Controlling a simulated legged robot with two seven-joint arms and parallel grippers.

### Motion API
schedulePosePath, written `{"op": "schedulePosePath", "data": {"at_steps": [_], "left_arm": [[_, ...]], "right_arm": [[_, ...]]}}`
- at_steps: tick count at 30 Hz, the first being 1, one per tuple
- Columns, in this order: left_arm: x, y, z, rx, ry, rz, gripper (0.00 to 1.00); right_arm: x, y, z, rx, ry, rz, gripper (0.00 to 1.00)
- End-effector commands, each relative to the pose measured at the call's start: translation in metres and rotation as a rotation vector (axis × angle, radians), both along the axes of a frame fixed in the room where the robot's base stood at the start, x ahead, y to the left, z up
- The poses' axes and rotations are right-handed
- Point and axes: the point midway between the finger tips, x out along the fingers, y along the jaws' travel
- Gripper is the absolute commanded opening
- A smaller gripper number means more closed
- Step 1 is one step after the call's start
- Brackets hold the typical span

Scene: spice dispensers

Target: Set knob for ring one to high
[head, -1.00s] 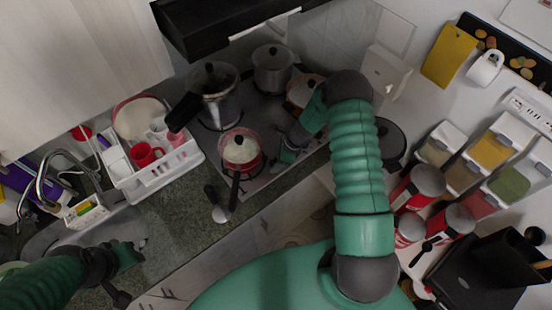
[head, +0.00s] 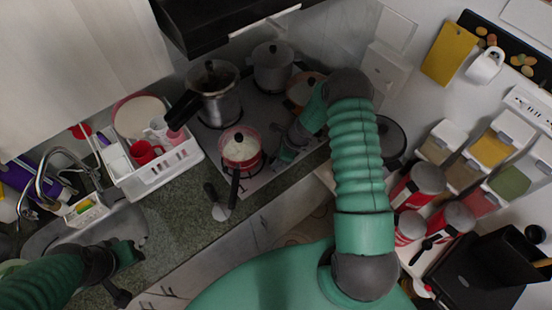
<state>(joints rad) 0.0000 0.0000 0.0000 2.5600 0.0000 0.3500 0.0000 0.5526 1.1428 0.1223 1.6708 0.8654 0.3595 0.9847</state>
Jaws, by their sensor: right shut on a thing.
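The stove (head: 262,112) is a dark hob set in the counter, with pots on it. My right gripper (head: 281,160) reaches down to the stove's front right edge. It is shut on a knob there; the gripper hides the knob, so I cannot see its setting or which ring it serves. My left gripper (head: 134,252) is over the counter by the sink at the lower left, away from the stove. Its fingers are too small and dark to tell open from shut.
A red pan (head: 240,150) with its handle toward me stands just left of my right gripper. A tall pot (head: 216,95) and a grey pot (head: 272,68) stand behind. A white dish rack (head: 165,170) is to the left. Spice dispensers (head: 490,150) stand at right.

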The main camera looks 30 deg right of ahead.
Motion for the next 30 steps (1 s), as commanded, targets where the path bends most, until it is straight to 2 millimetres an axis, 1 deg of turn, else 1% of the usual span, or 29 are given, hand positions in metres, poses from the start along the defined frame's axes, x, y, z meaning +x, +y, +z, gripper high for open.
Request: {"op": "schedulePosePath", "data": {"at_steps": [1,5,11,24,30], "left_arm": [[0.000,0.000,-0.002,0.000,0.000,0.000,0.36],[0.000,0.000,-0.007,0.000,0.000,0.000,0.36],[0.000,0.000,-0.022,0.000,0.000,0.000,0.36],[0.000,0.000,-0.080,0.000,0.000,0.000,0.36],[0.000,0.000,-0.097,0.000,0.000,0.000,0.36]], "right_arm": [[0.003,-0.002,0.002,-0.004,-0.007,-0.020,0.00],[0.003,-0.003,0.001,-0.005,-0.008,-0.087,0.00],[0.002,-0.002,0.000,-0.006,-0.010,-0.243,0.00],[0.002,0.000,-0.003,-0.008,-0.012,-0.620,0.00],[0.002,0.002,0.000,-0.008,-0.011,-0.740,0.00]]}}
